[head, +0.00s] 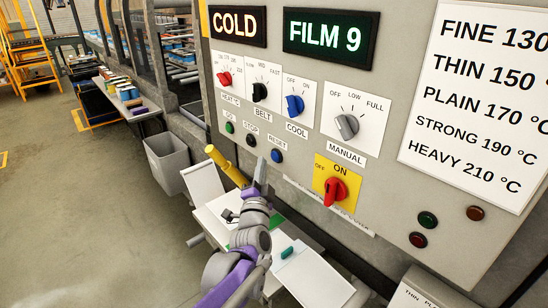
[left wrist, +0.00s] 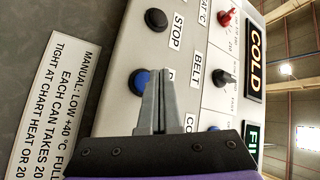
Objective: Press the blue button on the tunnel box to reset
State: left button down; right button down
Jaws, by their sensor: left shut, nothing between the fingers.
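The tunnel box (head: 390,190) is a grey panel full of controls. Its round blue button (head: 277,156), labelled RESET, sits low at the right of the black STOP button (head: 251,141) and the green GO button (head: 229,127). My left gripper (head: 261,166) is shut and empty, its tips just left of and slightly below the blue button in the head view. In the left wrist view the shut fingertips (left wrist: 158,75) partly cover the blue button (left wrist: 138,79) and most of its label. I cannot tell whether they touch it. My right gripper is not in view.
Above the buttons are a red knob (head: 224,79), a black knob (head: 260,91), a blue knob (head: 294,105) and a grey knob (head: 347,126). A red switch (head: 335,190) on yellow sits right of the button. The displays read COLD (head: 238,25) and FILM 9 (head: 330,38).

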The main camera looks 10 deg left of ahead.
pick_arm(q)
jog(key=s+a, duration=0.2)
jog(key=s, duration=0.1)
jog(key=shift+a, duration=0.15)
dwell(0.5)
jog(key=s+f+n+g, duration=0.3)
jog(key=s+f+g, duration=0.2)
jog(key=s, duration=0.6)
jog(key=s+f+n+g+h+p, duration=0.1)
jog(key=s+f+n+g, duration=0.3)
jog(key=s+f, duration=0.6)
jog(key=s+f+n+g+h, duration=0.1)
jog(key=s+f+n+g, duration=0.2)
jog(key=s, duration=0.9)
notch_tip(320, 180, down, 5)
jog(key=g, duration=0.3)
jog(key=shift+s+r, duration=0.15)
jog(key=shift+r, duration=0.05)
